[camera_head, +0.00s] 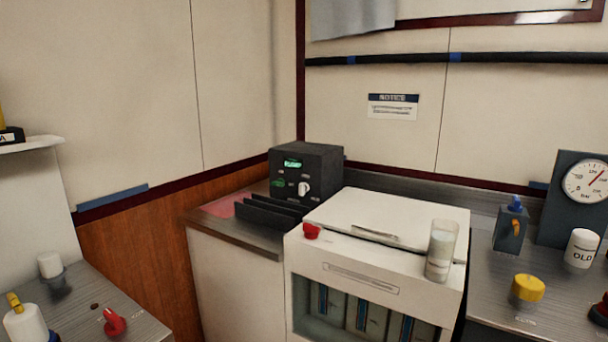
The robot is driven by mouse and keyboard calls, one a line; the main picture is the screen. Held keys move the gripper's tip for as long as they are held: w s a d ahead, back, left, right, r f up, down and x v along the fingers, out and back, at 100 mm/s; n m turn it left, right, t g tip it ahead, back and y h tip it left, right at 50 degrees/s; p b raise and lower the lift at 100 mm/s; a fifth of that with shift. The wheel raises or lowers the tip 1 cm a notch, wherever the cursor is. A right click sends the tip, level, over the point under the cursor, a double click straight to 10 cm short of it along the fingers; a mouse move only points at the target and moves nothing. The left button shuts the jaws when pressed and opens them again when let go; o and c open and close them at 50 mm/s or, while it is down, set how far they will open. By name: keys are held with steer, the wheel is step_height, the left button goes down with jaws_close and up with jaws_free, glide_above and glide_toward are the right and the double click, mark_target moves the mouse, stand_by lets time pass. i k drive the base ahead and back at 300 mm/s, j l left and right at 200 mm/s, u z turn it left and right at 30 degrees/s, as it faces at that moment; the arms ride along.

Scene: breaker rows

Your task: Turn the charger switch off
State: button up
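A black box (322,180) with a lit green display (292,163) stands on the counter in the back corner; it looks like the charger. A white knob or switch (303,188) is on the lower right of its front face. Small green marks sit to its left and are too small to read. The display is lit. I cannot read the switch's position. My gripper is not in view.
Black upright slats (268,212) stand in front of the box. A white cabinet (375,212) with a red knob (311,230) and a glass (440,250) is to the right. A left counter (85,310) holds several small items.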

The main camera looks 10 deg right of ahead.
mark_target(280, 182)
steer(key=i+j, duration=0.15)
steer(key=j, duration=0.2)
steer(key=i+j+z, duration=0.1)
steer(key=j, duration=0.25)
steer(key=i+j, duration=0.4)
steer(key=j, duration=0.35)
steer(key=i+j+z, duration=0.1)
steer(key=j, duration=0.25)
